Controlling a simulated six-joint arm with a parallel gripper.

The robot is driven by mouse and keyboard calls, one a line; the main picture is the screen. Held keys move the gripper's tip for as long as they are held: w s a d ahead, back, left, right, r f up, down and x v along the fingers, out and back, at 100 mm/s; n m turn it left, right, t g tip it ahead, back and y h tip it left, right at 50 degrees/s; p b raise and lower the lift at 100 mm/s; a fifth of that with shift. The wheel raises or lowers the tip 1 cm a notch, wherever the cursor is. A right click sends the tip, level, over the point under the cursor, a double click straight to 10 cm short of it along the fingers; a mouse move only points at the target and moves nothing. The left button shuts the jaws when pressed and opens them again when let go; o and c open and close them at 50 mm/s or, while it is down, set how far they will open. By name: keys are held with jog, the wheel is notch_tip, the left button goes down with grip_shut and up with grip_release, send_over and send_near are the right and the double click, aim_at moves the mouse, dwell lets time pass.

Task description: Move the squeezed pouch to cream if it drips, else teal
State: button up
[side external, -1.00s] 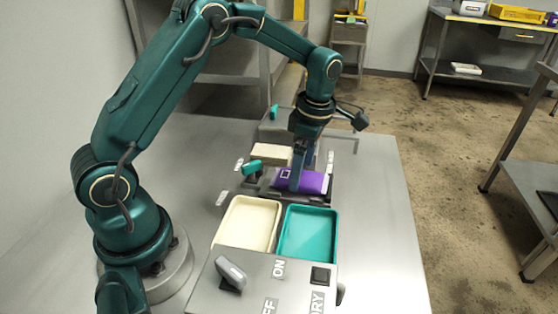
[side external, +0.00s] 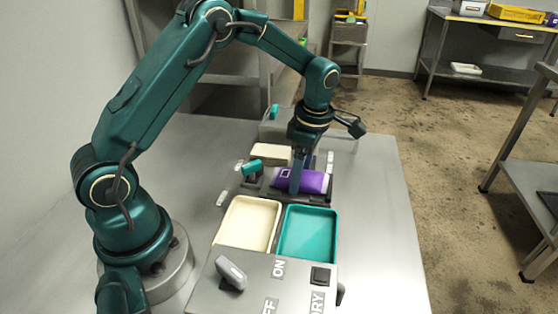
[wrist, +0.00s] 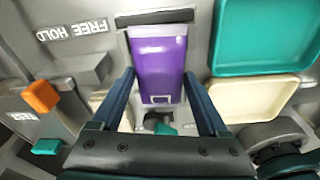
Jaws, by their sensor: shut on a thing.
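A purple pouch (side external: 314,181) lies in the dark fixture behind the trays. In the wrist view the pouch (wrist: 160,60) sits between the two fingers. My gripper (side external: 295,188) reaches down over it and is shut on it; in the wrist view my gripper's fingers (wrist: 158,95) flank its near part. The cream tray (side external: 248,224) is empty and stands in front of the fixture, and the teal tray (side external: 308,233) is empty to its right. Both trays show in the wrist view, teal (wrist: 265,66) above cream (wrist: 258,112). No drip is visible on the pouch.
A steel control box (side external: 262,283) with a grey knob and ON lettering stands in front of the trays. A teal-handled lever (side external: 252,166) and a beige block (side external: 271,153) are left of the pouch. The table's right side is bare. An orange block (wrist: 40,96) shows in the wrist view.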

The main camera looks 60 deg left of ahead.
jog(key=r, duration=0.4)
jog(key=shift+a+r, duration=0.2)
jog(key=s+a+r, duration=0.6)
jog(key=a, duration=0.2)
jog(key=shift+a+r, duration=0.3)
jog(key=shift+a, duration=0.05)
jog(key=d+r+m, duration=0.1)
jog(key=d+m, duration=0.1)
jog(key=d+r+m, duration=0.1)
jog(key=d+m, duration=0.1)
jog(key=shift+r+t, duration=0.2)
jog(key=shift+t, duration=0.1)
jog(key=m+t, duration=0.2)
jog(key=m, duration=1.1)
send_over(308, 243)
notch_tip(308, 243, down, 8)
jog(key=shift+f, duration=1.75)
